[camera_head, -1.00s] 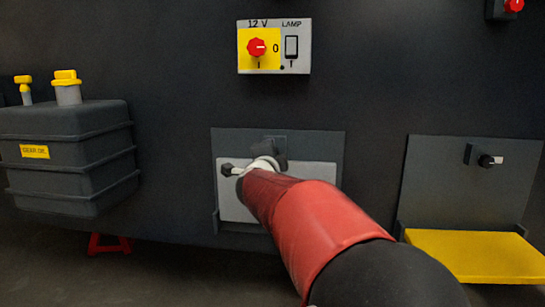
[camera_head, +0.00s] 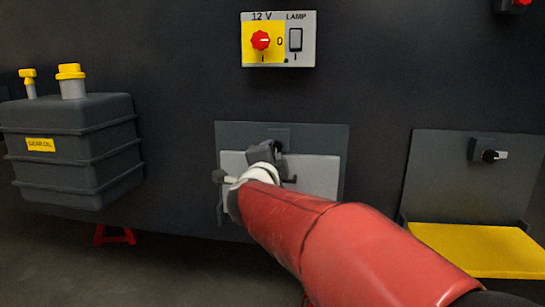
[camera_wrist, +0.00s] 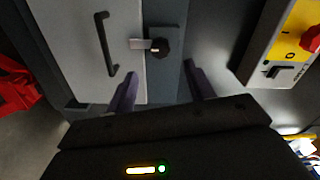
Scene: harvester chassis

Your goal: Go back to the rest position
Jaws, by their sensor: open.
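My gripper (camera_wrist: 160,90) is open and empty in the wrist view, its two fingers apart. Beyond the fingers is a light grey panel door (camera_wrist: 80,40) with a black bar handle (camera_wrist: 106,44). A dark knob latch (camera_wrist: 159,47) with a pale tab sits beside the door's edge. In the head view, my red arm reaches up in front of the same light grey panel (camera_head: 318,175) and hides part of it. The gripper fingers are not clear in that view.
A 12 V and lamp switch box (camera_head: 304,40) is mounted above the panel. A grey gear oil tank (camera_head: 70,150) with yellow caps stands at left. A yellow shelf (camera_head: 480,250) lies at right below a knob (camera_head: 491,156). A red stand (camera_head: 115,235) is on the floor.

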